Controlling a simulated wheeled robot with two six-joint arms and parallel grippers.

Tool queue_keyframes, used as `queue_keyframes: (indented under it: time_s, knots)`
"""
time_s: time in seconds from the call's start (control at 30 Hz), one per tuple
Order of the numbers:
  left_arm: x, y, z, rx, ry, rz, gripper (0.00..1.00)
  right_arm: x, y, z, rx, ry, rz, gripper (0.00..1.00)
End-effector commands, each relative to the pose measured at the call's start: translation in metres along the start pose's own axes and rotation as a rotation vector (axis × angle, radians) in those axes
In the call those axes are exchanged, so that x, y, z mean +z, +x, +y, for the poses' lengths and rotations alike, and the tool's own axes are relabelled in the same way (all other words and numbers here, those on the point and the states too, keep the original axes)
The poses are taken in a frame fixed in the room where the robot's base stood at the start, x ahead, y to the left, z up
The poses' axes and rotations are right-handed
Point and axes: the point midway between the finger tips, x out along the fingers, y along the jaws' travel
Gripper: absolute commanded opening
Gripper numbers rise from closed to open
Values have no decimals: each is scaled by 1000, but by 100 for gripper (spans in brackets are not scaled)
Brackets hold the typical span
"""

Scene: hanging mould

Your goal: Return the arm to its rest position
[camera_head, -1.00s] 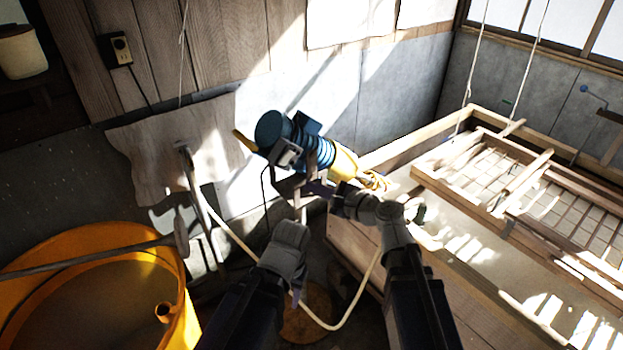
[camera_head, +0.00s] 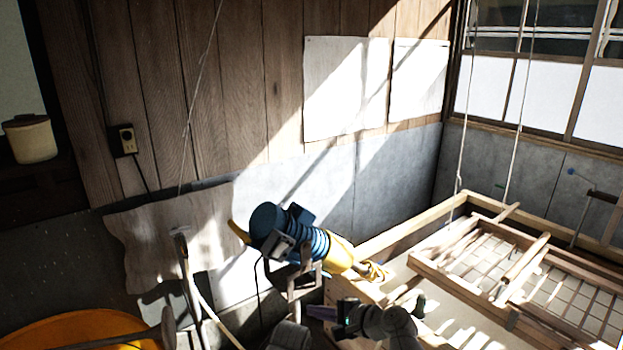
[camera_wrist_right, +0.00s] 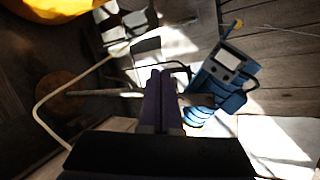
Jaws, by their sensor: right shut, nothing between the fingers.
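My right gripper (camera_head: 322,312) shows low in the middle of the head view, its purple fingers pointing left, in front of the stand of a blue and yellow machine (camera_head: 290,235). In the right wrist view my right gripper (camera_wrist_right: 158,90) has its two fingers together with nothing between them. The machine also shows in the right wrist view (camera_wrist_right: 225,75), to the right of the fingers. Whether they touch its stand is unclear. Of my left arm only a grey part shows at the bottom edge of the head view; its fingers are out of sight.
A wooden vat (camera_head: 405,228) with a slatted screen frame (camera_head: 450,278) stands at the right, with cords hanging above it. An orange tub (camera_head: 60,332) is at the lower left. A pale hose (camera_head: 215,320) and a tool handle (camera_head: 187,270) stand close by.

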Motion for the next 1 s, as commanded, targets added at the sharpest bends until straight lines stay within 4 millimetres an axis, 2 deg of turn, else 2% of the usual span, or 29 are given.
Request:
queue_keyframes:
  time_s: [0.1, 0.2, 0.3, 0.4, 0.6, 0.8, 1.0]
  knots:
    - [0, 0, 0, 0, 0, 0, 50, -18, -5, 52, 260, -319, 33, 0]
    - [0, 0, 0, 0, 0, 0, 50, -38, -21, 92, 483, -547, 34, 0]
    - [0, 0, 0, 0, 0, 0, 50, -56, -42, 121, 679, -718, 17, 0]
    - [0, 0, 0, 0, 0, 0, 50, -73, -65, 141, 851, -845, -10, 0]
    - [0, 0, 0, 0, 0, 0, 50, -100, -115, 167, 1162, -1021, -86, 0]
    - [0, 7, 1, 0, 0, 0, 50, -54, -87, 183, 1220, -1123, -193, 0]
    - [-1, 12, 1, 0, 0, 0, 50, -14, -70, 199, 1276, -1213, -283, 0]
